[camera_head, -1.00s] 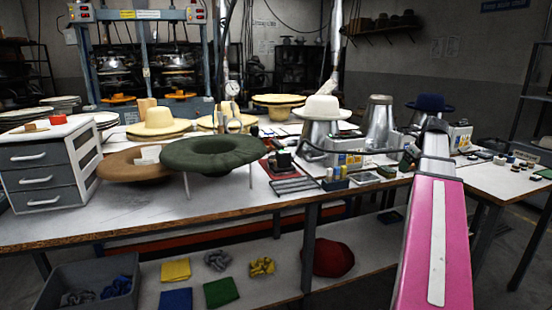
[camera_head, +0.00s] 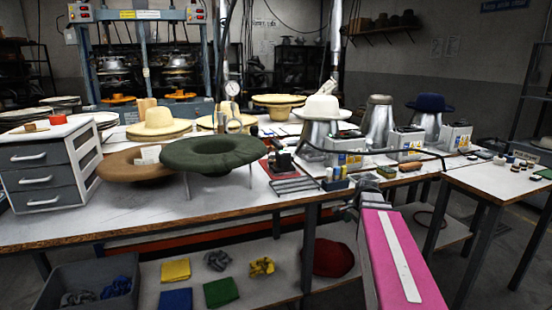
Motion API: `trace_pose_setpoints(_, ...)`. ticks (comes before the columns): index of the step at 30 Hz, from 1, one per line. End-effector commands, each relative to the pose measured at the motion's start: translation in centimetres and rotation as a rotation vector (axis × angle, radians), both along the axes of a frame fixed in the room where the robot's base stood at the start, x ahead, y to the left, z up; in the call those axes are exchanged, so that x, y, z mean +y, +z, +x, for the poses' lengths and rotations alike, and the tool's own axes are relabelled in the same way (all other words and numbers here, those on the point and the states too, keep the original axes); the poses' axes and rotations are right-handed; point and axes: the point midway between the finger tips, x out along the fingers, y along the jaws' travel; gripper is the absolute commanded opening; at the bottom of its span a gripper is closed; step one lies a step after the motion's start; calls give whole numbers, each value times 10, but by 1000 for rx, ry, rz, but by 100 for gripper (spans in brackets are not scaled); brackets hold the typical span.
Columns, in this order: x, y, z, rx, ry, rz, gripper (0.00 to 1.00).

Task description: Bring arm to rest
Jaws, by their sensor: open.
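My arm (camera_head: 395,250) shows as a pink link with a white stripe, rising from the lower right edge. Its far end is a grey joint (camera_head: 370,193) in front of the workbench's front edge. I cannot make out my gripper or its fingers beyond that joint. The arm covers part of the bench edge and the lower shelf. No held object shows.
The workbench (camera_head: 120,222) carries a green hat (camera_head: 211,153), a white hat (camera_head: 322,107), a navy hat (camera_head: 431,102) and a drawer unit (camera_head: 38,178). A lower shelf (camera_head: 285,262) holds folded cloths and a red hat (camera_head: 331,259). A side table (camera_head: 500,185) stands right.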

Motion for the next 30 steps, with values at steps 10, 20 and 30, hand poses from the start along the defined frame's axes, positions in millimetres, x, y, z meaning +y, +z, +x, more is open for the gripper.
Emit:
trace_pose_setpoints(10, 93, -93, -81, 44, 829, -129, 82)
trace_pose_setpoints(20, 121, -123, -114, 60, 1187, -168, 82)
trace_pose_setpoints(30, 121, -123, -113, 60, 1192, -168, 82)
